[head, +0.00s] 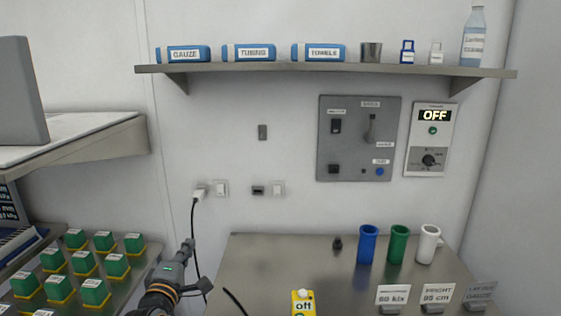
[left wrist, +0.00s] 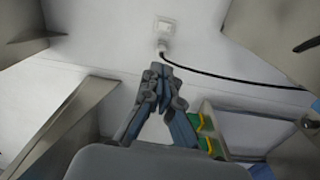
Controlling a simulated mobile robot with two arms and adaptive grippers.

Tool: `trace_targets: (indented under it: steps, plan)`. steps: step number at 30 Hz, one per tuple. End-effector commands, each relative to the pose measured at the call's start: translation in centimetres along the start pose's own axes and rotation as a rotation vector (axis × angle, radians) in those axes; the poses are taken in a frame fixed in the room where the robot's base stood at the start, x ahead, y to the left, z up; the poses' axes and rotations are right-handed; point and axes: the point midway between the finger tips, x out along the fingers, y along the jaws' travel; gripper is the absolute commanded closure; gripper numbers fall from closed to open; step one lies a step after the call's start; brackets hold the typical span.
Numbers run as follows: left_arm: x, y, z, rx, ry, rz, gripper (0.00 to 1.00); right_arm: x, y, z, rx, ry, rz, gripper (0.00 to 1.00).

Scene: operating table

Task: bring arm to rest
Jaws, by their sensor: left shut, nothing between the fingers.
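My left arm comes in from the lower left in the head view. My left gripper (head: 188,246) is shut and empty, pointing up toward the back wall in front of the left edge of the steel table (head: 290,262). In the left wrist view its closed fingers (left wrist: 160,75) meet at the tips, with a white plug (left wrist: 165,46) in a wall socket just beyond them. I cannot tell the gap between the tips and the wall. My right gripper is not in view.
A black cable (head: 193,226) hangs from the plug (head: 199,193), close to my left gripper. Several green boxes (head: 95,291) stand on a tray at the lower left. A yellow box (head: 303,302), blue cup (head: 367,243) and green cup (head: 398,243) stand on the table. A shelf (head: 330,69) runs above.

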Motion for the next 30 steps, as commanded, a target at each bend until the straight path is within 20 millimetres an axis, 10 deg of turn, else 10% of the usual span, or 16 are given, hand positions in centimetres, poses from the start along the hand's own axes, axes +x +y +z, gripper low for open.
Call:
trace_targets:
  steps: [14, 21, 30]
  plan:
    - [-9.3, -11.0, 3.3, 0.477, -0.188, -0.343, 1.00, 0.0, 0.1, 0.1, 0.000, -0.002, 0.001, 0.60]
    - [-21.7, -18.8, 5.4, 0.901, -0.492, -0.625, 1.00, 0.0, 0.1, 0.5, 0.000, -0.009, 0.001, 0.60]
    - [-33.9, -22.2, 6.2, 1.209, -0.851, -0.809, 1.00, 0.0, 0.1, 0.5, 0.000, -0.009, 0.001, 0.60]
